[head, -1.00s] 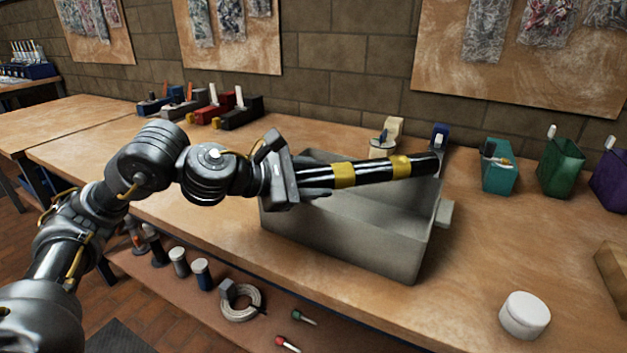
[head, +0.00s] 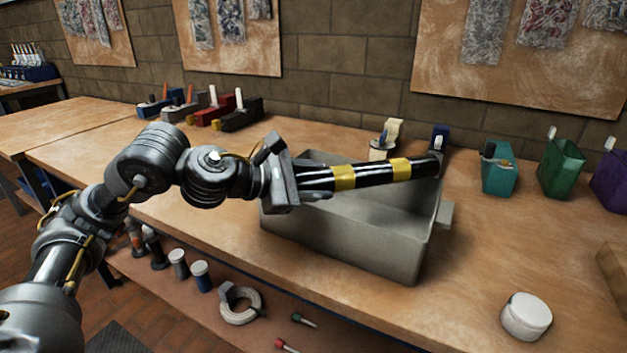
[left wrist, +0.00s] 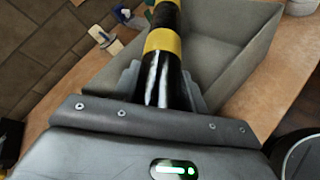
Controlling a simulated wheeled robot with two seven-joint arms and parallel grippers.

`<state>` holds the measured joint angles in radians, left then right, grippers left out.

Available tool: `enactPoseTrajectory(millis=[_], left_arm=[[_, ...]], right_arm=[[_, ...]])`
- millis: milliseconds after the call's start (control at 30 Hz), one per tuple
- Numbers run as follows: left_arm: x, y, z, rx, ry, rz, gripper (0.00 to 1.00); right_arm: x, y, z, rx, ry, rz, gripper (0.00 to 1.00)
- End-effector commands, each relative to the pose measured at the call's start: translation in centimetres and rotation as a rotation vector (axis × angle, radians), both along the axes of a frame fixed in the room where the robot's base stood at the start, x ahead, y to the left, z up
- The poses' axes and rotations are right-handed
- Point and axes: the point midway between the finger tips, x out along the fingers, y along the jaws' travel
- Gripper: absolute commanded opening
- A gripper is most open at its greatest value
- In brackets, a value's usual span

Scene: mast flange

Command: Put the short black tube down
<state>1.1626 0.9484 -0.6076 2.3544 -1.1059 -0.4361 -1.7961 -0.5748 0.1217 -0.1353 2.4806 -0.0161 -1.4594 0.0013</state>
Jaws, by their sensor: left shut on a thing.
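The short black tube (head: 375,173) with two yellow bands is held by my left gripper (head: 312,182). The gripper is shut on the tube's left end, and the tube points right, nearly level. It lies over the open grey bin (head: 345,246) on the bench, its far end near the bin's right wall. I cannot tell whether it touches the rim. In the left wrist view the tube (left wrist: 163,75) runs away from the jaws across the bin (left wrist: 225,60). My right gripper is not in view.
A white round tub (head: 525,316) stands at the right. Teal (head: 497,175) and green (head: 561,168) holders stand behind.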

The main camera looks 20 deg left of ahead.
Motion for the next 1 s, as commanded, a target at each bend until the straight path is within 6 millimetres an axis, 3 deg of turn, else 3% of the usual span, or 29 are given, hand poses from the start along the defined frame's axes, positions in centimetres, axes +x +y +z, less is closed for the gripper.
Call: enactPoseTrajectory(millis=[367,400,533,867,1000], left_arm=[[0.0,0.0,-0.2,-0.001,-0.002,0.000,0.14],[0.0,0.0,-0.2,0.000,0.000,0.000,0.47],[0.0,0.0,-0.2,0.000,0.000,0.000,0.64],[-0.1,-0.1,-0.4,0.004,0.004,-0.002,0.65],[-0.1,-0.1,-0.1,0.005,0.006,-0.003,0.65]], right_arm=[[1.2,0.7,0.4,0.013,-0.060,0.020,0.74],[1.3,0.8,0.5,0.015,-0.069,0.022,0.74],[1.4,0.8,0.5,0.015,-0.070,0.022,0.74],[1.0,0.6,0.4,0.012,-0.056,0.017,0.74],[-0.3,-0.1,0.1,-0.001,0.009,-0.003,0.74]])
